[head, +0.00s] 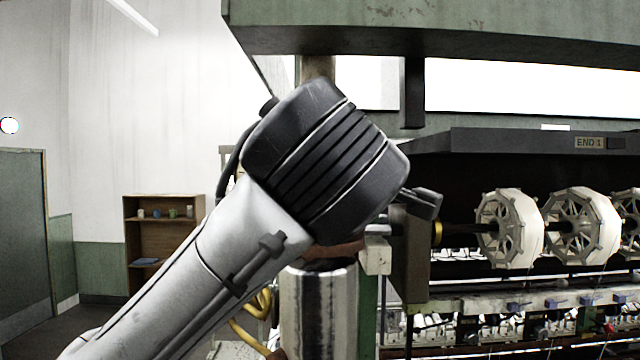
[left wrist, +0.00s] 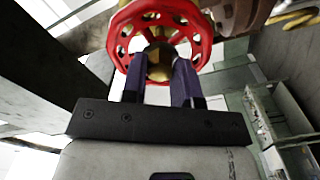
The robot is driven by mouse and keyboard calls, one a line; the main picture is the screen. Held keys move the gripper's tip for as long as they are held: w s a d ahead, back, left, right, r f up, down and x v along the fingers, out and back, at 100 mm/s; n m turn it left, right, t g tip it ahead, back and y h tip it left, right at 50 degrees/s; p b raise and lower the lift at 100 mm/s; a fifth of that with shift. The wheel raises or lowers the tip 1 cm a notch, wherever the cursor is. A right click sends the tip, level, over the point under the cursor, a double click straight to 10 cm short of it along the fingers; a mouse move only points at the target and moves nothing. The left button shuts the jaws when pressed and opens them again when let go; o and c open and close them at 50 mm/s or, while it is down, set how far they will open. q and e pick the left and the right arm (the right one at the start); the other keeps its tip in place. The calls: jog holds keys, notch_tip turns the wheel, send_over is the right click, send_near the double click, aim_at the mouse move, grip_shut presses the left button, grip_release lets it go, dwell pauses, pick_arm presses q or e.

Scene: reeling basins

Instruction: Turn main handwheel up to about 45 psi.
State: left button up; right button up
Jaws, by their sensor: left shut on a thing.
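The red handwheel (left wrist: 197,28) has a spoked rim with holes and a brass-coloured hub (left wrist: 158,66); it shows at the top of the left wrist view. My left gripper (left wrist: 160,60) is shut on the handwheel, its two dark fingers reaching to either side of the hub area. The exact contact points are hard to tell. In the head view my left arm fills the middle and the handwheel cannot be made out. No pressure gauge face is readable in either view. My right gripper is in neither view.
A reeling frame with pale reels (head: 510,228) stands at the right under a dark hood (head: 500,142). A shiny metal cylinder (head: 318,315) and yellow hose (head: 248,335) are below my arm. A wooden shelf (head: 160,208) stands at the back left.

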pick_arm(q)
jog(key=n+b, duration=0.2)
jog(key=n, duration=1.2)
jog(key=shift+n, duration=0.4)
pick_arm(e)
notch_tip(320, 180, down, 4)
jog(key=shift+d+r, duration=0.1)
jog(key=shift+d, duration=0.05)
pick_arm(q)
jog(key=shift+b, duration=0.3)
jog(key=o, duration=0.8)
